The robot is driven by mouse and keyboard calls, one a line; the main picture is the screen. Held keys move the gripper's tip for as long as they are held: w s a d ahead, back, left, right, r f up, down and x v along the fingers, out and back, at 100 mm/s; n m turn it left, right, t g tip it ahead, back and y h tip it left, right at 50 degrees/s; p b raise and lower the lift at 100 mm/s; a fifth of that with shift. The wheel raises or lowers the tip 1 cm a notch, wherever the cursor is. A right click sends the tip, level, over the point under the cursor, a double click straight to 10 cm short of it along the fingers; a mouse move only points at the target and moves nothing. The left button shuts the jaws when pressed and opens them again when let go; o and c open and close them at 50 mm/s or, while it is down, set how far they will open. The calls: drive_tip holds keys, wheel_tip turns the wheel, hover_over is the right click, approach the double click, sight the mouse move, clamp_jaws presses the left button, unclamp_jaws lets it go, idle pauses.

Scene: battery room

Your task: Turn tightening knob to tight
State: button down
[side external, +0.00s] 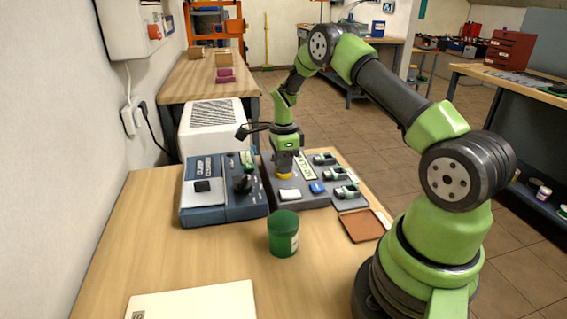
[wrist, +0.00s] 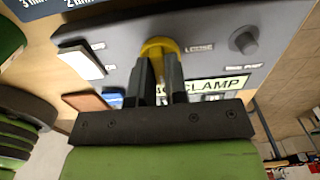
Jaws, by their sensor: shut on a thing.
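The yellow tightening knob (wrist: 160,45) is on a grey panel (wrist: 210,22) with the labels "LOOSE" and "CLAMP". My gripper (wrist: 158,70) is shut on the knob, one dark finger on each side of its yellow grip. The word "LOOSE" is to the right of the knob in the wrist view; I cannot read a "tight" label or tell the knob's exact setting. In the side view my gripper (side external: 284,168) points straight down at the grey clamp unit (side external: 300,204), and a bit of the yellow knob (side external: 284,177) shows beneath it.
On the panel are a white button (side external: 289,194), a blue button (side external: 317,187) and a small dark knob (wrist: 245,42). A blue-grey device (side external: 225,207) with a black knob stands left. A green cup (side external: 283,235) and brown tray (side external: 360,227) are in front.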

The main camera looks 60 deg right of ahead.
drive_tip(key=c, duration=1.1)
unclamp_jaws()
drive_tip(key=shift+c, duration=0.2)
wheel_tip(320, 180, up, 9)
drive_tip(key=shift+r, duration=0.5)
